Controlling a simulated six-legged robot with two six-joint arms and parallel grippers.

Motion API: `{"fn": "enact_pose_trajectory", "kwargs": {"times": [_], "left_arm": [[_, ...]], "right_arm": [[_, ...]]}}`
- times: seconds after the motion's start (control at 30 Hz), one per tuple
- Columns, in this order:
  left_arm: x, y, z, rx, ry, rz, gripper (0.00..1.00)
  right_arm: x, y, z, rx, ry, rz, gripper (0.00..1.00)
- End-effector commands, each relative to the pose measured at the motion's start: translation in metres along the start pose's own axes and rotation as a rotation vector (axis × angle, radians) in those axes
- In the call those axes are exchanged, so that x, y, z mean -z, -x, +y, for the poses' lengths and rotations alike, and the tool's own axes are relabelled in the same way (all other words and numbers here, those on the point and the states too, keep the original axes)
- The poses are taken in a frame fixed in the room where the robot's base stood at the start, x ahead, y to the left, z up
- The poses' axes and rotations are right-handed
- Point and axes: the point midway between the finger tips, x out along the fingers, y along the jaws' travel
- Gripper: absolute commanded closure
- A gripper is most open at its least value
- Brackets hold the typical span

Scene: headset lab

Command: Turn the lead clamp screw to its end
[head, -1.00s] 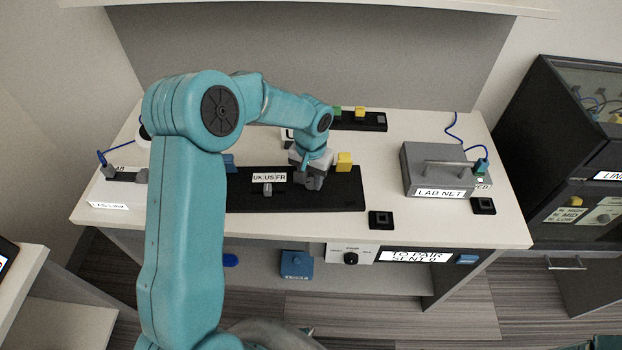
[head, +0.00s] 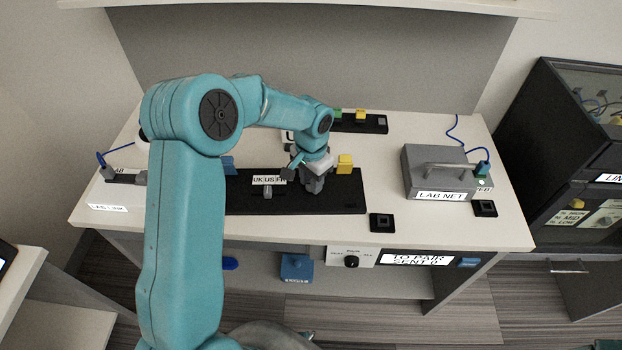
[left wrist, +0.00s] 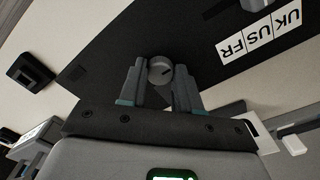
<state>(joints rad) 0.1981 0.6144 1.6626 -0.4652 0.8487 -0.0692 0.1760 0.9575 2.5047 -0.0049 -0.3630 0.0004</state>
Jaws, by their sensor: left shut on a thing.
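My left gripper (head: 314,186) reaches down from above onto the right part of the black board (head: 337,205) on the white table. In the left wrist view its two fingers (left wrist: 159,82) are shut on a small round grey screw head (left wrist: 160,70) with a dark slot line, one finger on each side. The gripper hides the screw in the head view. The "UK US FR" label (head: 268,180) is on the board, left of the gripper, and also shows in the left wrist view (left wrist: 259,36). My right gripper is not in view.
A yellow block (head: 345,163) stands close right of the gripper, with a blue block (head: 229,165) to its left. The grey LAB NET box (head: 432,172) and small black squares (head: 381,223) are farther right. Bare table (head: 440,222) lies between those squares.

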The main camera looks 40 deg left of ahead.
Motion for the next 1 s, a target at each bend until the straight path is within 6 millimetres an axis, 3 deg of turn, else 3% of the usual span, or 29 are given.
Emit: {"fn": "enact_pose_trajectory", "kwargs": {"times": [0.13,0.17,0.2,0.23,0.5,0.63,0.77,1.0], "left_arm": [[0.001,-0.001,0.001,-0.002,0.0,0.003,0.98],[0.001,-0.002,0.001,-0.002,0.0,0.003,0.58],[0.001,-0.001,0.001,-0.002,0.0,0.003,0.45],[0.001,-0.001,0.001,-0.002,0.0,0.003,0.41],[0.001,0.0,0.001,-0.001,0.001,0.001,0.41],[0.001,0.011,0.0,0.0,0.002,0.003,0.41],[0.002,0.038,0.0,0.002,0.002,0.006,0.41],[0.002,0.103,0.001,0.0,0.001,0.007,0.41]], "right_arm": [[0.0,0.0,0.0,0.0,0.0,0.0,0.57],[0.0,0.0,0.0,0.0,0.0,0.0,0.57],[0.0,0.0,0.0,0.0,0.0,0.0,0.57],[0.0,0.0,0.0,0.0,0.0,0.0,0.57],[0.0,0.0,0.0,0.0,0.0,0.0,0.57],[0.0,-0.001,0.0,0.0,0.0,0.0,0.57],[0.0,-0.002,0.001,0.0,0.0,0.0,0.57],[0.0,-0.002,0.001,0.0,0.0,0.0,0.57]]}}
